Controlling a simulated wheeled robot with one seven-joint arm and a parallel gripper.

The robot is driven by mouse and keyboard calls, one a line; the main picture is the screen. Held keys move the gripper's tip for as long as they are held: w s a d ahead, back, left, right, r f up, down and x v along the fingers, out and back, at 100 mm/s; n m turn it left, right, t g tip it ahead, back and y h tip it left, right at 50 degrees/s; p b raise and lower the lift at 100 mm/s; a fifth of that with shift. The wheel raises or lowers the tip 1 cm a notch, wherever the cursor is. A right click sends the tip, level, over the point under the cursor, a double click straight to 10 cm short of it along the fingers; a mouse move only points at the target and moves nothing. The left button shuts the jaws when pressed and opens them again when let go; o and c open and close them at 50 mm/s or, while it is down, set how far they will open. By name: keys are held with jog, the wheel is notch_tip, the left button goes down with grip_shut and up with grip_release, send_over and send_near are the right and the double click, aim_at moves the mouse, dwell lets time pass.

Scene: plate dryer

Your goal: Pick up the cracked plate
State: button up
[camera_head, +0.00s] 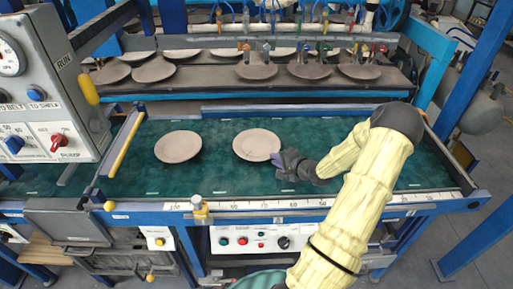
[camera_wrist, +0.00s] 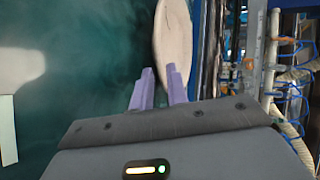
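Two pale round plates lie on the green belt in the head view, a left plate (camera_head: 178,146) and a right plate (camera_head: 256,145). I cannot make out a crack on either. My gripper (camera_head: 279,161) is low over the belt at the right plate's lower right rim. In the wrist view my gripper (camera_wrist: 159,68) has its two purple fingers apart. A plate (camera_wrist: 173,35) lies just past the fingertips, its near end partly behind the right finger. I cannot tell whether a finger touches it.
Several more plates (camera_head: 255,71) lie on a dark rack (camera_head: 215,82) behind the belt, under hoses and nozzles. A control box (camera_head: 48,80) stands at the left. A blue frame with a ruler strip (camera_head: 262,204) edges the front. The green belt (camera_head: 217,174) is clear in front of the plates.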

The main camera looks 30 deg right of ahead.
jog(key=shift+d+x, duration=0.15)
jog(key=shift+x, duration=1.15)
jog(key=shift+d+x, duration=0.1)
jog(key=shift+x, duration=1.2)
jog(key=shift+f, duration=0.1)
grip_shut()
